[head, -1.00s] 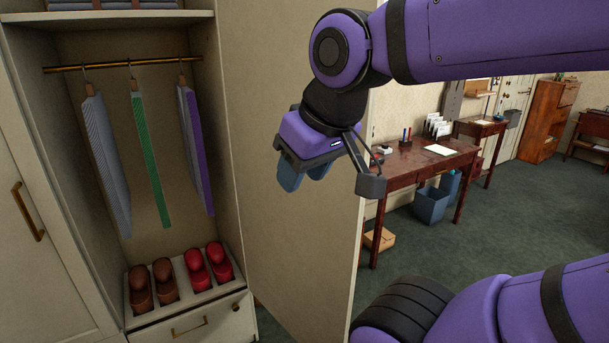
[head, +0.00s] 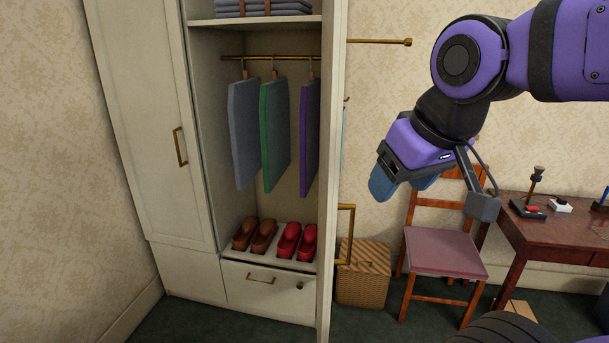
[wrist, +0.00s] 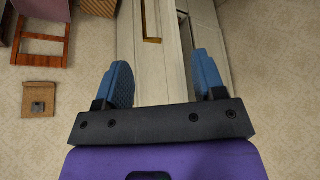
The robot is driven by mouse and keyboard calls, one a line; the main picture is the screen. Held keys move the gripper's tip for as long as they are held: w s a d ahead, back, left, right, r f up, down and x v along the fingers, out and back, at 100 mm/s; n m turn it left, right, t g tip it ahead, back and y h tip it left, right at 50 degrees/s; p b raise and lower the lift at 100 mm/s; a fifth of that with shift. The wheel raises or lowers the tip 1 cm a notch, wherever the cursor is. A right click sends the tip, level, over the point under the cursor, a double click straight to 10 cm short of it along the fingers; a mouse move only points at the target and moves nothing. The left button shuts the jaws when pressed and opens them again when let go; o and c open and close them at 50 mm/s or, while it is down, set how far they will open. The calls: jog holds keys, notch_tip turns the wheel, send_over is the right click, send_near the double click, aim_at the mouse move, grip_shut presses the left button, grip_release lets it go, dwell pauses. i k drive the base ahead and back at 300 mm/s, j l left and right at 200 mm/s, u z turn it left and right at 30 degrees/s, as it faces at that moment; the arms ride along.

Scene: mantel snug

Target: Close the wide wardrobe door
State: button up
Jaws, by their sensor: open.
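The wide wardrobe door (head: 330,180) stands open on the right side of the wardrobe (head: 207,150), seen nearly edge-on in the head view. Its brass handle (head: 347,235) sticks out to the right. My gripper (head: 404,184) is open and empty, to the right of the door's edge and higher than the handle in the picture. In the wrist view, my gripper's blue fingers (wrist: 163,75) are spread apart. A pale panel with a brass handle (wrist: 151,25) lies beyond them and between them in the picture. I see no contact with the door.
The narrow door (head: 150,130) on the left is shut. Hanging clothes (head: 273,135) and shoes (head: 288,240) are inside, above a shut drawer (head: 268,290). A wicker basket (head: 363,275), chair (head: 445,255) and desk (head: 545,230) stand right of the door.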

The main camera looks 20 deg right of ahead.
aim_at(334, 13)
jog(key=l+u, duration=0.1)
jog(key=l, duration=0.55)
jog(key=k+l+u, duration=0.1)
jog(key=l, duration=0.55)
jog(key=l+z, duration=0.15)
jog(key=z, duration=0.6)
